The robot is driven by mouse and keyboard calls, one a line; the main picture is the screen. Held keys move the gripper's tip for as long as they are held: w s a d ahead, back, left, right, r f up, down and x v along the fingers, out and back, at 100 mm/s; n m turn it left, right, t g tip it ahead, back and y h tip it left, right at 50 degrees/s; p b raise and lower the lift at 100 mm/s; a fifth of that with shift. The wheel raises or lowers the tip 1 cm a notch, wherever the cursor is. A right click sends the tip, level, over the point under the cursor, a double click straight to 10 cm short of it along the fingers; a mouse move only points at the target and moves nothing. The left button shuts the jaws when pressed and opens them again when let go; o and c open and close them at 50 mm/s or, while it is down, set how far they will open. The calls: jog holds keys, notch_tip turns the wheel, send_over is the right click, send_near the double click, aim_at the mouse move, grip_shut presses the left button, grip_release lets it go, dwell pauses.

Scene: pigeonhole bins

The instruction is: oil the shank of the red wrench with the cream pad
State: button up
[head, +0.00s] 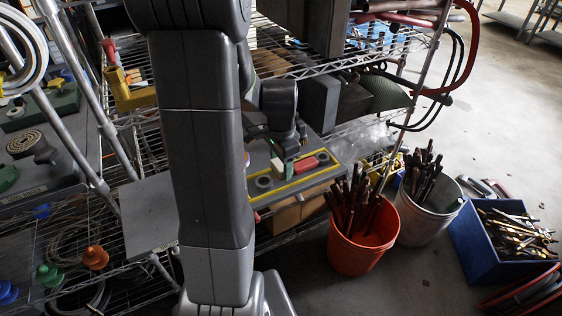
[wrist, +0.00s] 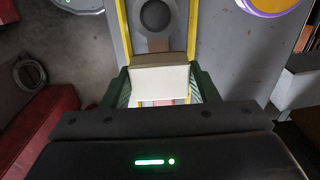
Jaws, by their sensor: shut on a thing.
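My gripper (wrist: 160,90) is shut on a cream pad (wrist: 160,80), a pale block between its green fingers in the wrist view. The pad also shows in the head view (head: 277,168), low over a grey board with a yellow outline. The red wrench (head: 304,164) appears to lie along that board, with its red part right of the pad. A dark ring end (wrist: 156,14) shows beyond the pad in the wrist view. The pad and fingers hide part of the shank. I cannot tell whether the pad touches it.
Wire shelving stands around the board, with grey boxes (head: 318,100) close behind my gripper. An orange bucket (head: 362,247), a white bucket (head: 428,215) and a blue crate (head: 478,255) stand on the floor at right. Open floor lies beyond them.

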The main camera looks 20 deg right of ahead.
jog(key=shift+f, duration=0.4)
dwell(0.7)
jog(key=shift+a, duration=0.2)
jog(key=shift+a, duration=0.35)
jog(key=shift+w+d, duration=0.1)
jog(key=shift+d, duration=0.95)
jog(key=shift+a, duration=0.1)
dwell(0.7)
